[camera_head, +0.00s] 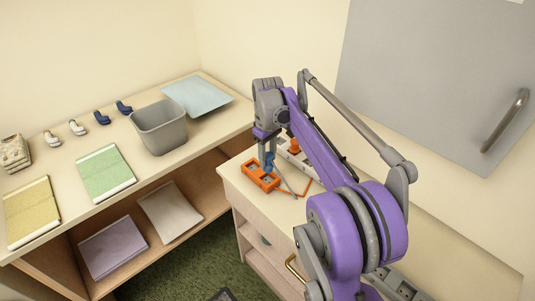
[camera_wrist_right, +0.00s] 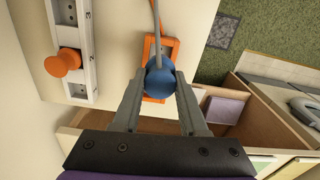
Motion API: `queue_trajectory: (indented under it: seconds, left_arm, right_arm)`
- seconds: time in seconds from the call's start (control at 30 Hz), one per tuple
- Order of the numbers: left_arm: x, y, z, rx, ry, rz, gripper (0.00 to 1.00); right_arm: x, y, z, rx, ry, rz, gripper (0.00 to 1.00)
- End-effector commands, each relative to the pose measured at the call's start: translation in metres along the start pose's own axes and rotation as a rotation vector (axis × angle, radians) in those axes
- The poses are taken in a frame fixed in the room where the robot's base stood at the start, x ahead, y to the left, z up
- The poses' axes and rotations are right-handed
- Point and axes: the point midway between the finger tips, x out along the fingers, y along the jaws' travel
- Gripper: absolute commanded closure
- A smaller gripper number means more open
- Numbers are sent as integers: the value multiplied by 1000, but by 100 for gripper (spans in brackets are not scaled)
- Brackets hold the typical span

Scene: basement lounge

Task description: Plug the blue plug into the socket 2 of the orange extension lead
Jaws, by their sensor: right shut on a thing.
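The orange extension lead (camera_head: 262,187) lies on the cabinet top, its dark socket faces partly visible. The blue plug (camera_wrist_right: 159,80) is between the fingers of my right gripper (camera_wrist_right: 158,82), with its grey cable running up the wrist view. My right gripper (camera_head: 268,160) is shut on the blue plug (camera_head: 270,166), directly over the orange lead in the head view. In the wrist view the plug and fingers cover much of the orange lead (camera_wrist_right: 174,48). I cannot tell whether the plug touches a socket, or which socket lies under it. My left gripper is not in view.
A white extension lead (camera_head: 307,166) with an orange plug (camera_head: 294,146) in it lies close behind the orange lead. The grey bin (camera_head: 159,127) and several small items stand on the shelf unit to the left. A grey wall panel (camera_head: 430,80) is behind.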

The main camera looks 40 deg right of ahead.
Motion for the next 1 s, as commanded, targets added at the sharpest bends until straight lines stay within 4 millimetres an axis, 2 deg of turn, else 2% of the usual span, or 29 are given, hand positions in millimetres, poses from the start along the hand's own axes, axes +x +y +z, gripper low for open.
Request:
queue_trajectory:
  seconds: [0.6, 1.0]
  left_arm:
    - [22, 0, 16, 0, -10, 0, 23]
    - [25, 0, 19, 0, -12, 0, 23]
  right_arm:
    - [45, 0, 0, 0, 0, 0, 100]
    - [57, 0, 0, 0, 0, 0, 100]
